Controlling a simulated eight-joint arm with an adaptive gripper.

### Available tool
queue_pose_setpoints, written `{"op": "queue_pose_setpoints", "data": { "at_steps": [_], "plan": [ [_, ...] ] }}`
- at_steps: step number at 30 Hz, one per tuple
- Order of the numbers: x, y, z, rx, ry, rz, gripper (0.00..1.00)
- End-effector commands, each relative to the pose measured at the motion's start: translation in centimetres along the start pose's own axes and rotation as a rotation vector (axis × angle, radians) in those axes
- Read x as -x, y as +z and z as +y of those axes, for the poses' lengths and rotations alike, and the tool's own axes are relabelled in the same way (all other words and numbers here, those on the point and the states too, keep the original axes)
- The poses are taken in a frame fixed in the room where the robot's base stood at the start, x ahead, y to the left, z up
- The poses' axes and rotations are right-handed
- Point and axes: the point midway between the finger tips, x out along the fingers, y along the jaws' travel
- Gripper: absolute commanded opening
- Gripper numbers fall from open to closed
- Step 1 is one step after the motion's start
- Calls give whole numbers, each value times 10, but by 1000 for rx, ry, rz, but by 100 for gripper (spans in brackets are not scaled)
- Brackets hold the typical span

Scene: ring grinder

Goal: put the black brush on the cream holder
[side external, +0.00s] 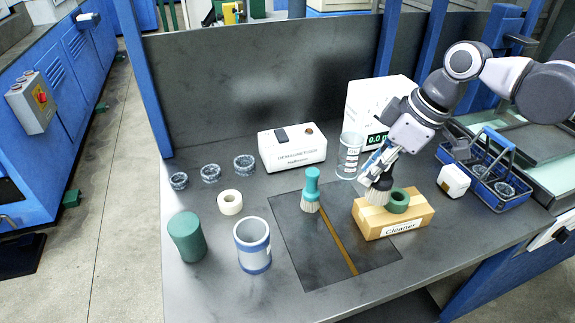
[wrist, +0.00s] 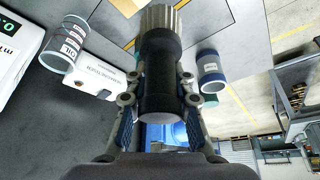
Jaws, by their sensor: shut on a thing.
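The black brush (side external: 382,183) has a dark round handle and pale bristles pointing down. My gripper (side external: 376,167) is shut on its handle. In the wrist view the black brush (wrist: 160,75) sits between the two fingers of my gripper (wrist: 158,98), its bristles away from the palm. The cream holder (side external: 413,222) is a tan block with a "Cleaner" label, at the right of the dark mat. A green ring sits on its top (side external: 398,201). The bristles overlap the block's left end in the side view; I cannot tell whether they touch it.
A teal brush (side external: 311,190) stands left of the block. A glass beaker (side external: 350,155) and white scale (side external: 366,108) are behind my gripper. A white cube (side external: 453,180) and blue basket (side external: 496,188) are at right. A blue-white cup (side external: 253,246) and green cylinder (side external: 187,237) are front left.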

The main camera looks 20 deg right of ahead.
Motion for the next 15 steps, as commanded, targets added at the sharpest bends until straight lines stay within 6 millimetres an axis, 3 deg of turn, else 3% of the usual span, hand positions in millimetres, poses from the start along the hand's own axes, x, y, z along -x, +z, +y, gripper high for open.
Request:
{"op": "queue_pose_setpoints", "data": {
  "at_steps": [3,15],
  "plan": [
    [-2,-38,11,16,-6,0,0],
    [-26,-143,38,63,-24,-4,0]
  ]
}}
